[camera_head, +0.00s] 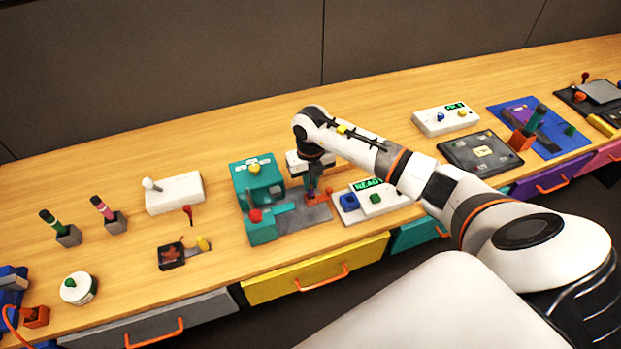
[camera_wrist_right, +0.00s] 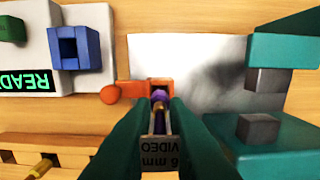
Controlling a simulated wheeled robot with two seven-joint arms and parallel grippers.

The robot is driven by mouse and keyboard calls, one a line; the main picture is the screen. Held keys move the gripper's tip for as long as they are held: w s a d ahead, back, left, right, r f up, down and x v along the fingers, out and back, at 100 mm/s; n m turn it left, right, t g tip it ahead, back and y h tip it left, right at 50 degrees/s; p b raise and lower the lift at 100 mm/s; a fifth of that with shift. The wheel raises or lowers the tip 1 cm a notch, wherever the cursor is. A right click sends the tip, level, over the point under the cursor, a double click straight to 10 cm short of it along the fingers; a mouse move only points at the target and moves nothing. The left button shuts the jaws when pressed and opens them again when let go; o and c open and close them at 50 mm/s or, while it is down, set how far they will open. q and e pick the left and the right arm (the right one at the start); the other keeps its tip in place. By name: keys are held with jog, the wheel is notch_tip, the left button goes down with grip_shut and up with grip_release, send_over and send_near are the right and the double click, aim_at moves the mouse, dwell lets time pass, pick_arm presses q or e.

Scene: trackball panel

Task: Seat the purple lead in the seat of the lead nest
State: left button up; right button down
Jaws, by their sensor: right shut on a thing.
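My right gripper (camera_head: 312,180) points down over the grey plate of the teal machine. In the right wrist view its teal fingers (camera_wrist_right: 160,130) are shut on the purple lead (camera_wrist_right: 160,96). The lead's purple end shows at the orange block (camera_wrist_right: 135,89), which has a round knob on its left. I cannot tell whether the lead is inside that block or above it. A grey block marked "VIDEO 6 mm" (camera_wrist_right: 156,155) shows between the fingers, partly hidden by them. No part is clearly recognisable as the lead nest. My left gripper is out of view.
The teal machine (camera_head: 257,184) stands left of the gripper. A white panel (camera_head: 385,204) with a READY display, a blue square socket and a green button lies close on the right. Two pens in holders (camera_head: 68,235) stand far left. The table behind the gripper is clear.

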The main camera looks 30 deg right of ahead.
jog(key=shift+f, duration=0.35)
jog(key=c, duration=1.4)
grip_release()
jog(key=shift+c, duration=0.2)
jog(key=shift+r, duration=0.15)
jog(key=shift+r, duration=0.25)
notch_tip(320, 180, up, 11)
jog(key=b, duration=0.3)
jog(key=shift+f, duration=0.2)
jog(key=shift+r, duration=0.5)
